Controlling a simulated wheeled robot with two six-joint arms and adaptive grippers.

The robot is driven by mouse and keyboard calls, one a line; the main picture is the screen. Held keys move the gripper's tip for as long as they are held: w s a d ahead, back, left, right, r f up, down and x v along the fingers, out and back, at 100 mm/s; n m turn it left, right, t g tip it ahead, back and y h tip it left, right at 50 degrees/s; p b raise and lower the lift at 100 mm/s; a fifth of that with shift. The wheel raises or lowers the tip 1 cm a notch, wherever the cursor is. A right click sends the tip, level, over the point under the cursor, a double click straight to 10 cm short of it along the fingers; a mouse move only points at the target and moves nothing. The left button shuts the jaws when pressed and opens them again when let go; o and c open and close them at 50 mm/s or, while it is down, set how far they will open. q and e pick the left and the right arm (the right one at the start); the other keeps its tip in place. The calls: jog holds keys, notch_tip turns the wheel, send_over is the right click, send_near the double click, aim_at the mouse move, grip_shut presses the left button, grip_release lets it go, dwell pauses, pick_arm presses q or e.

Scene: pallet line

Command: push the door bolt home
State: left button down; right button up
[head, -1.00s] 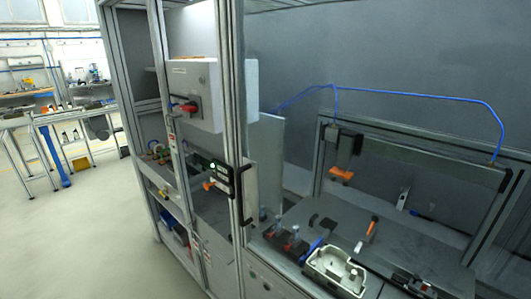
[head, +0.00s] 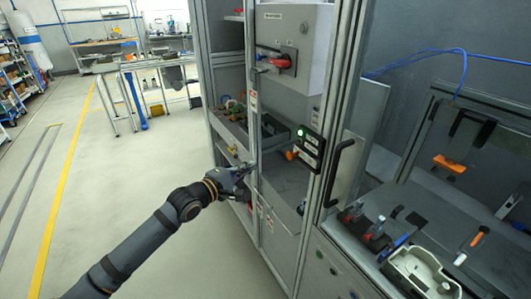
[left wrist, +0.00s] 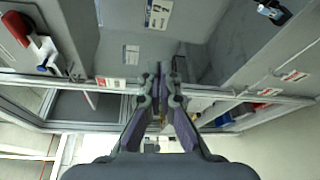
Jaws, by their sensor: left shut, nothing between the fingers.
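The door bolt looks to be the orange-knobbed piece (head: 290,154) beside a black switch box (head: 310,150) with a green light, on the cabinet's upright frame. Its exact bolt position is too small to tell. My left gripper (head: 246,169) is in front of the cabinet, left of and slightly lower than the orange knob, apart from it. In the left wrist view my left gripper (left wrist: 164,70) has its fingers together, empty, before a metal frame bar. I cannot make out the bolt there. My right gripper is in neither view.
A grey box with a red rotary switch (head: 282,63) hangs above. A black door handle (head: 338,172) is right of the switch box. A beige tray (head: 422,272) and orange-handled tools lie on the right worktop. Open floor (head: 130,180) is at the left.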

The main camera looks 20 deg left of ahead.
aim_at(301, 157)
pick_arm(q)
jog(key=w+d+r+p, duration=0.2)
jog(key=w+d, duration=0.4)
jog(key=d, duration=0.1)
jog(key=shift+w+d, duration=0.2)
jog(key=shift+d, duration=0.1)
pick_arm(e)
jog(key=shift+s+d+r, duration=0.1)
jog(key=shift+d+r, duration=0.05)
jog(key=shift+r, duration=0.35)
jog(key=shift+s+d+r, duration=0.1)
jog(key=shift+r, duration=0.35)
pick_arm(q)
jog(key=shift+w, duration=0.1)
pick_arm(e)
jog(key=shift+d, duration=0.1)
